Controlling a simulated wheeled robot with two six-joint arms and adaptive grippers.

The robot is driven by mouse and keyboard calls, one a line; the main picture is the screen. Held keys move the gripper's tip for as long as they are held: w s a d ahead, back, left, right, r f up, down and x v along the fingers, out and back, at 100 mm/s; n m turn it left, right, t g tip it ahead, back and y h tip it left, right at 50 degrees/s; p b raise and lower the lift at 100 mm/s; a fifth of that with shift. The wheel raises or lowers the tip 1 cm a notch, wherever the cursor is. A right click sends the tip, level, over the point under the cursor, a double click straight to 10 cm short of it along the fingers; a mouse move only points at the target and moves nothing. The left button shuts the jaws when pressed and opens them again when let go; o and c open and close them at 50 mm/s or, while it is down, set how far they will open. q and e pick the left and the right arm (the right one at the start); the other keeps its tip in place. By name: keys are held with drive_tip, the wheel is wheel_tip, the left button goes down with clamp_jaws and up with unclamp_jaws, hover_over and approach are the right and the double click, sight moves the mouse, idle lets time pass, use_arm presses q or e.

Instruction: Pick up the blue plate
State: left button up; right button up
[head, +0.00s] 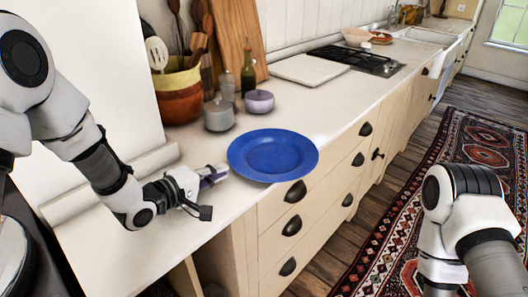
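The blue plate (273,155) lies flat on the pale countertop, close to its front edge. Its whole rim shows and nothing is on it. My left gripper (211,193) is low over the counter, just left of the plate, pointing toward it. Its two fingers are spread apart with nothing between them. A small gap shows between the fingertips and the plate's left rim. My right arm is at the lower right, over the floor side, and its gripper is outside the picture.
A white board (308,69) and a gas hob (358,60) lie farther back. Counter right of the plate is clear.

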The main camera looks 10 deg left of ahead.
sight(234, 166)
use_arm(q)
drive_tip(key=x, duration=0.5)
drive_tip(key=shift+w+d+f, duration=0.1)
drive_tip(key=shift+w+d, duration=0.05)
drive_tip(key=shift+w, duration=0.1)
drive_tip(key=shift+s, duration=0.1)
clamp_jaws()
drive_tip(key=shift+r, duration=0.25)
